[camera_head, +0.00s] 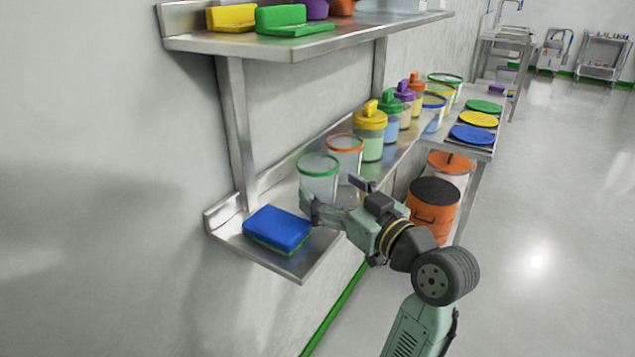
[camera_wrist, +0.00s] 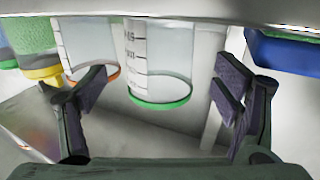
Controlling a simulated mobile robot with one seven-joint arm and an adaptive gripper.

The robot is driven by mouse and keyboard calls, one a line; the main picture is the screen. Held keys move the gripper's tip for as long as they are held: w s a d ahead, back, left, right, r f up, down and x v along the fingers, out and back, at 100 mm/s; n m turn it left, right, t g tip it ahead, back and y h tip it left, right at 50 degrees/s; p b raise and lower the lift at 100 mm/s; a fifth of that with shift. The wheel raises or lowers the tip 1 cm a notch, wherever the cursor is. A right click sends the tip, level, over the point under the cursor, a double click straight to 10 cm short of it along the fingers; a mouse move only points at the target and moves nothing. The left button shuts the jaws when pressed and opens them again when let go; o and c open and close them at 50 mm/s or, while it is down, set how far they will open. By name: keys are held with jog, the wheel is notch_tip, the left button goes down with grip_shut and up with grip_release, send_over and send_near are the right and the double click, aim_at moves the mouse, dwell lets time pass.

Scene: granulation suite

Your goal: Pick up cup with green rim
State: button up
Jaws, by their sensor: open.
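The clear cup with a green rim (camera_head: 319,174) stands upright on the lower steel shelf, near its front end. My gripper (camera_head: 334,196) is open close to it, on the side away from the wall. In the wrist view the picture is inverted, and the cup (camera_wrist: 160,62) with graduation marks shows between the spread fingers of my gripper (camera_wrist: 162,90). I see no clear contact. The cup's lower part is partly hidden by a finger in the head view.
An orange-rimmed cup (camera_head: 345,150) stands right behind the green-rimmed one. A blue sponge (camera_head: 277,229) lies in front. A yellow-lidded jar (camera_head: 369,130) and several others stand farther back. An upper shelf (camera_head: 300,44) overhangs. Another green-rimmed container (camera_head: 445,78) is far back.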

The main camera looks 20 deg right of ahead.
jog(key=p+x, duration=0.1)
jog(key=x, duration=0.3)
jog(key=shift+w+a, duration=0.15)
jog(key=shift+w, duration=0.15)
jog(key=c, duration=1.2)
jog(key=shift+o, duration=0.2)
jog(key=shift+r, duration=0.15)
